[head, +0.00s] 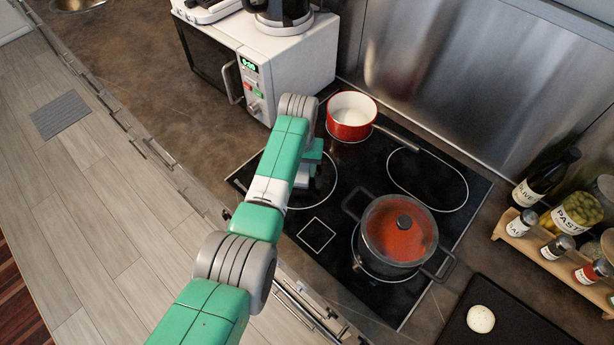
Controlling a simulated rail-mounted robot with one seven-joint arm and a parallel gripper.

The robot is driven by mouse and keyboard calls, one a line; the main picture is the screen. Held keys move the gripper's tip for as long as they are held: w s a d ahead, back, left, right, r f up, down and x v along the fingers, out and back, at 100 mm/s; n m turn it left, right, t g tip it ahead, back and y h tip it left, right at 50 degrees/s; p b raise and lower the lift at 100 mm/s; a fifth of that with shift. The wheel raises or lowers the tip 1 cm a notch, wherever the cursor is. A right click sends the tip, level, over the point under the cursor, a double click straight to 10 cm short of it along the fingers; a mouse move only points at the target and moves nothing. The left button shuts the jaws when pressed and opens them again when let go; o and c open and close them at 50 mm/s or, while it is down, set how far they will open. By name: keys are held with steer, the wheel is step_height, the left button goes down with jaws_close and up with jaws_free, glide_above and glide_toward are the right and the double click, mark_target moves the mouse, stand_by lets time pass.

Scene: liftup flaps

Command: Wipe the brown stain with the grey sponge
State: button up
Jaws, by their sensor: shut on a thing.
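My gripper (303,180) is low over the left side of the black cooktop, mostly hidden behind my green and grey arm. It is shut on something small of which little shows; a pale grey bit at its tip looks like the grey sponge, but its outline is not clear. I cannot tell whether it touches the glass. I see no brown stain; the arm covers part of the cooktop.
A red saucepan (351,117) stands at the back of the cooktop (318,262), close to my gripper. A lidded pot (398,232) with red contents stands front right. A white microwave (285,60) stands behind left. A spice rack (545,245) and a dark board (520,325) are at right.

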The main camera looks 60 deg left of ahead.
steer(key=shift+s+a+f+b, duration=0.1)
steer(key=shift+s+a+b, duration=0.1)
steer(key=shift+a+b, duration=0.7)
steer(key=shift+s+a+f+b, duration=0.1)
steer(key=shift+s+a+b, duration=0.15)
steer(key=shift+a+b, duration=0.65)
steer(key=shift+s+a+f+b, duration=0.1)
steer(key=shift+s+a+b, duration=0.1)
steer(key=shift+a+b, duration=0.7)
steer(key=a+b, duration=0.1)
steer(key=b, duration=0.1)
steer(key=a+b, duration=0.1)
steer(key=b, duration=0.2)
steer(key=shift+s, duration=0.35)
steer(key=w+b, duration=0.1)
steer(key=b, duration=0.2)
steer(key=shift+a, duration=0.15)
steer(key=shift+w+b, duration=0.2)
steer(key=shift+b, duration=0.55)
steer(key=shift+b, duration=0.45)
